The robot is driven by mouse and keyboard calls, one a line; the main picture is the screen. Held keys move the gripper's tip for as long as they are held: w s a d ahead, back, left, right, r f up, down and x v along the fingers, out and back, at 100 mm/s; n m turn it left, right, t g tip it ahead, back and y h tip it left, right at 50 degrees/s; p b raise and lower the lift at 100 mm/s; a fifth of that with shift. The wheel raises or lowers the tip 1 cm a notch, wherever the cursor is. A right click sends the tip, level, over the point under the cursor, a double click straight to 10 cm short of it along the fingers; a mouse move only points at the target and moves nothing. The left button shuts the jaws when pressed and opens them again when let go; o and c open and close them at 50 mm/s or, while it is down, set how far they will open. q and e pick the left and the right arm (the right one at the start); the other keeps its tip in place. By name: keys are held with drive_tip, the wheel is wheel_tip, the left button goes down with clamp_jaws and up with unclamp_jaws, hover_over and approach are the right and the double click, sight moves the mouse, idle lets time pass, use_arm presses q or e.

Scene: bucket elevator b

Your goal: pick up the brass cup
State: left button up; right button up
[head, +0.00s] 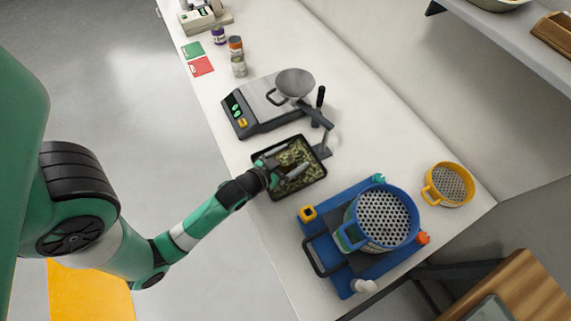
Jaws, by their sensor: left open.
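I cannot make out a clearly brass-coloured cup in the head view. A grey metal cup-like pan with a handle (294,83) sits on the digital scale (262,112). My left gripper (287,161) is open over the black tray (312,183), which holds greenish-brown material. Its two grey fingers are apart, and I see no cup between them. Whether the fingers touch the material is unclear. My right gripper is not in view.
A blue-framed sieve (383,218) stands on a blue base (340,277) at the front right. A yellow perforated sieve (448,185) lies near the bench's right edge. Jars (237,57) and coloured cards (200,66) stand farther back.

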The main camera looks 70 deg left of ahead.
use_arm(q)
clamp_jaws()
idle(0.5)
wheel_tip(320, 180, up, 9)
drive_tip(key=p, duration=0.4)
drive_tip(key=shift+r, duration=0.5)
